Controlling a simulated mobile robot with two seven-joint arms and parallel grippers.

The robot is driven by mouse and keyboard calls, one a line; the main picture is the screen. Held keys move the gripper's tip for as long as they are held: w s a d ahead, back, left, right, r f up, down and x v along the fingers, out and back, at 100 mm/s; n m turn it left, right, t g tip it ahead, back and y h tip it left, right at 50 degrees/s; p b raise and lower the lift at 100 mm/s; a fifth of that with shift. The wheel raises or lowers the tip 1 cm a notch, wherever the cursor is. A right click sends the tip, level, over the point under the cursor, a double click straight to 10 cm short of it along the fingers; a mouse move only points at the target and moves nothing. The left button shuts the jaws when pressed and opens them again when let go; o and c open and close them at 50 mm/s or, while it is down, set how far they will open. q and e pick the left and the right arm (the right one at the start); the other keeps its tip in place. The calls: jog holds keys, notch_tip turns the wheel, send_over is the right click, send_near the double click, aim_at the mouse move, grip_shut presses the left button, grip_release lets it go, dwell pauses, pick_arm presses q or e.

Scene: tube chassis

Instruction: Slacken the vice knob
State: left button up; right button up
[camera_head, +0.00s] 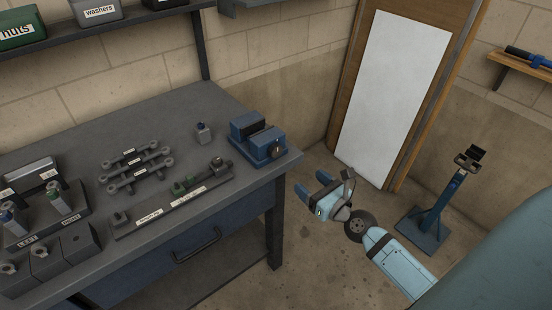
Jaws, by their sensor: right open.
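The blue vice (246,130) stands on the right end of the dark grey workbench (190,107). My left gripper is not in view.
Grey linkage parts (136,167) and a labelled rail (175,205) lie on the bench. A small grey block (203,133) stands left of the vice. A blue stand (433,217) is on the floor to the right. Floor beside the bench's right end looks clear.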

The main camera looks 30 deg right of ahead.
aim_at(278, 155)
jog(key=w, duration=0.4)
jog(key=w+p, duration=0.1)
jog(key=w, duration=0.3)
jog(key=w+a, duration=0.1)
jog(key=w, duration=0.4)
jog(key=shift+s, duration=0.1)
jog(key=c, duration=0.9)
